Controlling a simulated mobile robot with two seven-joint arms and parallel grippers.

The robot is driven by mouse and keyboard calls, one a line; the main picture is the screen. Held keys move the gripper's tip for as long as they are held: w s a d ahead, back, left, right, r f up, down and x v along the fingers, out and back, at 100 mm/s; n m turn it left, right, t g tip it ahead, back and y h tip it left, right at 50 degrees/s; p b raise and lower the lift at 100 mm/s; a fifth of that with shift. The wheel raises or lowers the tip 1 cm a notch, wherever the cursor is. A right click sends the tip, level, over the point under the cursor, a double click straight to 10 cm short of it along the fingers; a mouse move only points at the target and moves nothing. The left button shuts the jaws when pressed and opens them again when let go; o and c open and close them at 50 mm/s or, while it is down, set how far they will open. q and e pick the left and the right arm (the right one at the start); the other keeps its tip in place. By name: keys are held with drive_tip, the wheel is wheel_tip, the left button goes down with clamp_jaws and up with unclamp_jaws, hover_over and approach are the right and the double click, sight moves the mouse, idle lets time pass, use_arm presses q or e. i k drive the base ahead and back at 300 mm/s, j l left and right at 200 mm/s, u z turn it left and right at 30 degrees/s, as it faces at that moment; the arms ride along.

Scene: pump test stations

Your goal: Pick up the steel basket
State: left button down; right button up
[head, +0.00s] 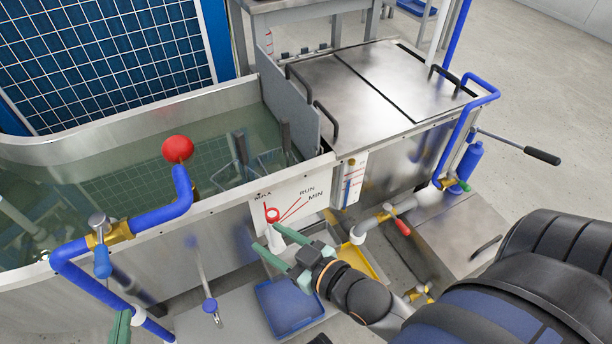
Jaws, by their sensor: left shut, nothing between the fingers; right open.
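The steel basket (262,160) appears as a thin wire frame with upright dark handles, standing in the water at the right end of the tank, partly submerged. Its lower part is blurred by the water. My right gripper (267,237) has green fingers spread apart and empty. It is outside the tank, in front of the dial plate on the front wall, nearer to me than the basket and apart from it. My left gripper (121,326) shows only as a green piece at the bottom left edge, shut and far from the basket.
The tank (130,128) has a raised steel rim. A steel lid (375,85) with dark handles lies to the right. A blue tray (290,305) and a yellow tray (358,261) sit below.

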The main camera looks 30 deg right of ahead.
sight(284, 121)
drive_tip(key=k+z, duration=0.15)
drive_tip(key=z, duration=0.2)
drive_tip(key=k+l+z, duration=0.15)
drive_tip(key=z, duration=0.2)
